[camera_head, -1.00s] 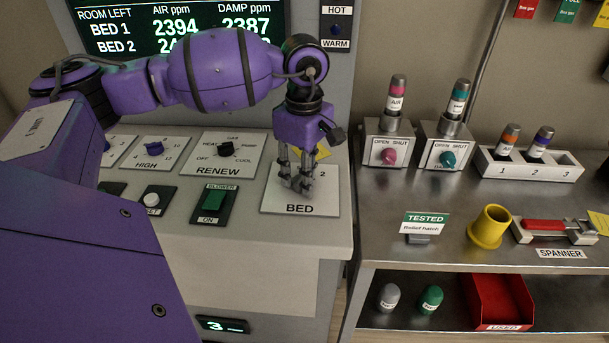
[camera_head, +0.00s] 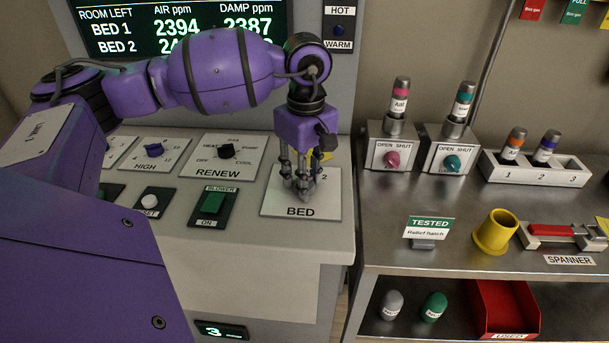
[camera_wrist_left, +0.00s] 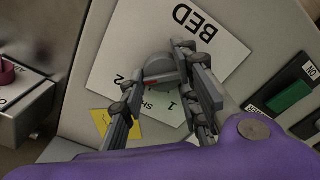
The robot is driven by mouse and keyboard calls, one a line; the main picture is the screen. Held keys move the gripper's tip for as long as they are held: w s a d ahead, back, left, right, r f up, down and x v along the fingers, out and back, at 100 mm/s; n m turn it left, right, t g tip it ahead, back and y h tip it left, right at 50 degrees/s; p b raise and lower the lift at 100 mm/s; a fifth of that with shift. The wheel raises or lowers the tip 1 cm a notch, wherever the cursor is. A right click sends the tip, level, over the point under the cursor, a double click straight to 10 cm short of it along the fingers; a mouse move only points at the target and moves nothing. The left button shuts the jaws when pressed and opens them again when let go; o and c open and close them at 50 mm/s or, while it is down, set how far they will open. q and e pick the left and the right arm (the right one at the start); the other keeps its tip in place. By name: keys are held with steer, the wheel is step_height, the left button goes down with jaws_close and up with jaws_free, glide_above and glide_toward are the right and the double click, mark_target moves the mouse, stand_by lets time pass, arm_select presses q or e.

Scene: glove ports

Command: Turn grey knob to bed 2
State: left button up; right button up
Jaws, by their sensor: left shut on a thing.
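The grey knob (camera_wrist_left: 158,69) sits on the white BED plate (camera_wrist_left: 122,48). The plate's 1 and 2 marks show beside it in the left wrist view, with a small red mark at the knob. My left gripper (camera_wrist_left: 160,72) is shut on the knob, with fingers on either side of it. In the head view my left gripper (camera_head: 303,190) points down onto the BED plate (camera_head: 272,205), and its fingers hide most of the knob. Which mark the knob points at I cannot tell. My right gripper is not in view.
The green BLOWER switch (camera_head: 212,203) and the RENEW dial (camera_head: 226,149) are left of the plate on the same console. A yellow note (camera_wrist_left: 115,122) lies beside the plate. A metal bench (camera_head: 390,235) with valves and a yellow cup (camera_head: 495,231) stands to the right.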

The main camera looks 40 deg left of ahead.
arm_select(q)
steer(key=o, duration=1)
steer(key=shift+w+r, duration=0.25)
steer(key=shift+w, duration=0.15)
steer(key=shift+f, duration=0.15)
steer(key=shift+s, duration=0.15)
step_height(320, 180, up, 12)
steer(key=shift+f, duration=0.1)
